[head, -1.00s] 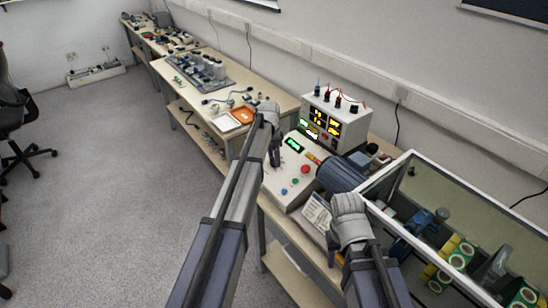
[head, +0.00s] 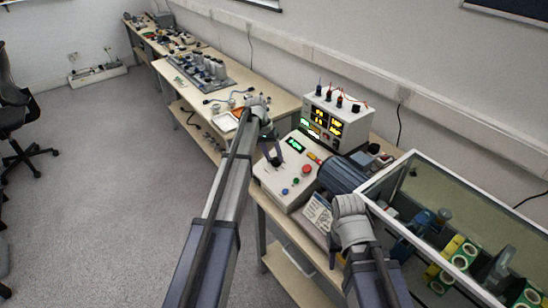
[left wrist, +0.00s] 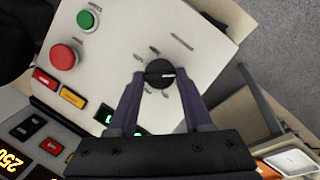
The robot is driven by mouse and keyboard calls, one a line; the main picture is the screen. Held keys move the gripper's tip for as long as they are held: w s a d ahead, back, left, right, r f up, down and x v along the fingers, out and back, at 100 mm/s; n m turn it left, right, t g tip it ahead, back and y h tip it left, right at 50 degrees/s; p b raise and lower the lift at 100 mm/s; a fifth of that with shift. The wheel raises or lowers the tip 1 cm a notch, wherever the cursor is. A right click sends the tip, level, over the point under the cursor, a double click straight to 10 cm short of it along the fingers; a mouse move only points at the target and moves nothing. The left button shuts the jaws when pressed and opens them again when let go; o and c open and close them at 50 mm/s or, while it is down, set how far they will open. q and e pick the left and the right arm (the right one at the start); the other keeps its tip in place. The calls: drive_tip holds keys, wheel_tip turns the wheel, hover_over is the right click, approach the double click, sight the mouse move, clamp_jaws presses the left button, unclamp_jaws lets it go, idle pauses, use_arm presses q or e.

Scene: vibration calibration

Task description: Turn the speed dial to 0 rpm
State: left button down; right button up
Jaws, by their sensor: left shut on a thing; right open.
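The speed dial (left wrist: 158,75) is a round black knob with a white pointer line and small labels around it, on the sloped light face of the control box (head: 273,188). In the left wrist view the pointer points right; the labels are too small to read. My left gripper (left wrist: 153,76) has a finger on each side of the knob and is shut on it; it also shows in the head view (head: 275,161), where it hides the dial.
Green (left wrist: 87,20) and red (left wrist: 64,57) buttons sit on the same panel. A meter unit (head: 336,122) with leads stands behind. A motor (head: 341,174) and a clear-walled enclosure (head: 408,157) stand to the right. An orange tray (head: 238,113) lies on the bench to the left.

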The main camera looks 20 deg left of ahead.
use_arm(q)
drive_tip(key=shift+n, duration=0.6)
drive_tip(key=shift+c, duration=1.7)
unclamp_jaws()
drive_tip(key=shift+a+r, duration=0.1)
drive_tip(key=p+v, duration=0.7)
drive_tip(key=shift+a+r, duration=0.2)
drive_tip(key=shift+r, duration=0.05)
